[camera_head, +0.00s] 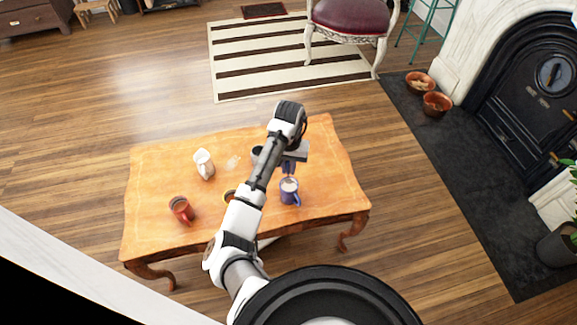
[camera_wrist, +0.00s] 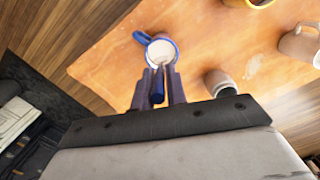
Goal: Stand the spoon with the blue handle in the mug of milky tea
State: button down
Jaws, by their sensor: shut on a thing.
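The blue mug (camera_head: 289,197) with pale milky tea stands upright near the right side of the orange wooden table. In the wrist view the mug (camera_wrist: 141,37) shows its blue handle and pale contents. My gripper (camera_wrist: 160,72) is shut on the spoon, its blue handle (camera_wrist: 157,90) between the fingers. The spoon's metal end reaches over the mug's opening; I cannot tell whether it is in the tea or above it. In the head view my gripper (camera_head: 289,168) is just above and behind the mug, and the spoon is not clear there.
A red-brown mug (camera_head: 181,209), a white jug (camera_head: 204,163) and a dark grey cup (camera_head: 257,153) share the table (camera_head: 150,235). A yellow-rimmed mug (camera_head: 229,195) is partly hidden by my arm. The table's right end is clear. A fireplace (camera_head: 510,75) stands at right.

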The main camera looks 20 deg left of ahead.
aim_at(289, 180)
jog(key=shift+f+b, duration=1.2)
jog(key=shift+f, duration=2.2)
jog(key=c, duration=0.9)
grip_release()
jog(key=shift+o, duration=0.2)
jog(key=shift+r+p, duration=4.4)
jog(key=shift+r, duration=0.15)
